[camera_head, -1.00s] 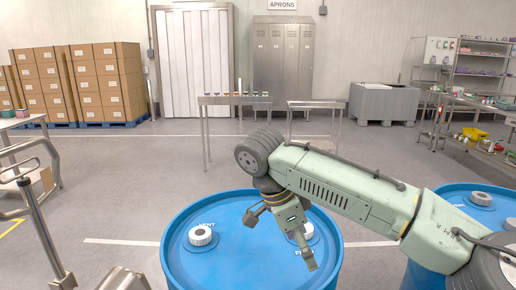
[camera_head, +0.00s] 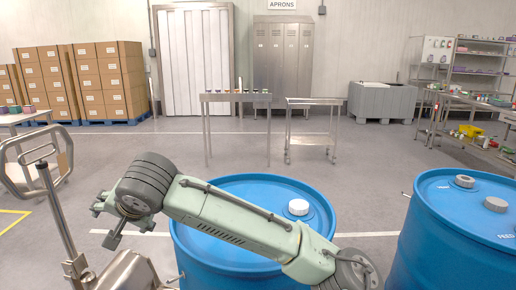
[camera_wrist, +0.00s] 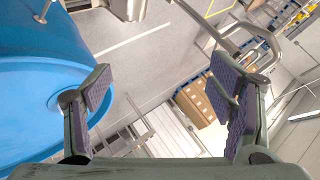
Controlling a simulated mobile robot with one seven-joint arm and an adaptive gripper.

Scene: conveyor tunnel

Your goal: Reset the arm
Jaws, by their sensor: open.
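My pale green arm reaches across the lower middle of the head view, in front of a blue drum, with its wrist toward the left. My gripper (camera_head: 104,225) is at the left end of the arm, left of that drum, pointing left and partly hidden by the wrist. In the wrist view my gripper (camera_wrist: 160,88) is open, its two padded fingers wide apart with nothing between them.
A blue drum (camera_head: 270,188) with a white cap stands behind my arm; another blue drum (camera_head: 432,225) stands at right. A metal cart frame (camera_head: 35,165) is at left, close to my gripper. Tables (camera_head: 235,97) stand farther back, with open grey floor (camera_head: 375,170) between.

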